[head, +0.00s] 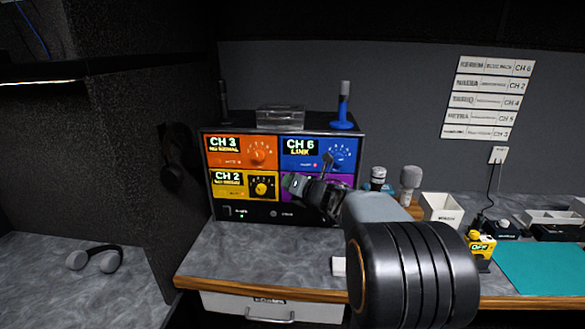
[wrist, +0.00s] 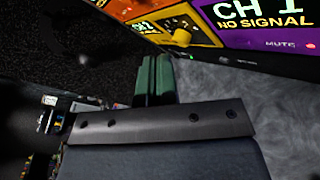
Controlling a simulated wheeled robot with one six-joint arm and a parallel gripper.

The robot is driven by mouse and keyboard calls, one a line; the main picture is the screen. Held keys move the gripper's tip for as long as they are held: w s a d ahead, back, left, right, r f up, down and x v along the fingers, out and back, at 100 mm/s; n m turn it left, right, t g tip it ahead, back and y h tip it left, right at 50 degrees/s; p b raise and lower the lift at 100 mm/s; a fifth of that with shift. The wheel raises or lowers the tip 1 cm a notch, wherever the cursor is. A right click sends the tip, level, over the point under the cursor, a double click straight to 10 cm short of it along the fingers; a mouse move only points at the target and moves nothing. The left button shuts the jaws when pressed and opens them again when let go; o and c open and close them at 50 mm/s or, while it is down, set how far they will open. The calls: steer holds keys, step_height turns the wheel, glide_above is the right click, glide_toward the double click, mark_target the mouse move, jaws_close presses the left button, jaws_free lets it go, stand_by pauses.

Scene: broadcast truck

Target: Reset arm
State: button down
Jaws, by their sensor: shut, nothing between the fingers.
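My gripper (head: 291,183) is in front of the receiver rack (head: 232,213), near the yellow CH 2 and purple panels. In the wrist view its two green fingers (wrist: 153,70) lie side by side, shut with nothing between them. The tips point toward the lower edge of the rack front, above the grey counter (wrist: 240,100). I cannot tell how far they are from the panels. My arm reaches in from the lower right of the head view and hides part of the purple panel and the counter.
A clear box (head: 281,117) and a blue-based antenna (head: 343,108) stand on the rack. Microphones (head: 410,181), a white bin (head: 441,209) and a yellow pack (head: 480,247) stand to the right. A teal mat (head: 540,268) lies at far right. Headphones (head: 95,258) lie left. The counter's front left is clear.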

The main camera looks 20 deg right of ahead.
stand_by(0.3)
steer(key=s+d+f+m+g+h, duration=0.2)
steer(key=d+f+m+h, duration=0.4)
steer(key=m, duration=0.7)
steer(key=s+f+m+g+h, duration=0.3)
steer(key=s+m+g, duration=0.3)
steer(key=m, duration=0.4)
steer(key=s+a+m+g+y+p, duration=0.2)
steer(key=s+a+m, duration=0.6)
steer(key=s+a, duration=0.9)
steer(key=shift+s+f+m+g+y, duration=0.2)
steer(key=shift+s+m+g+y, duration=0.1)
steer(key=shift+s+g+y, duration=0.9)
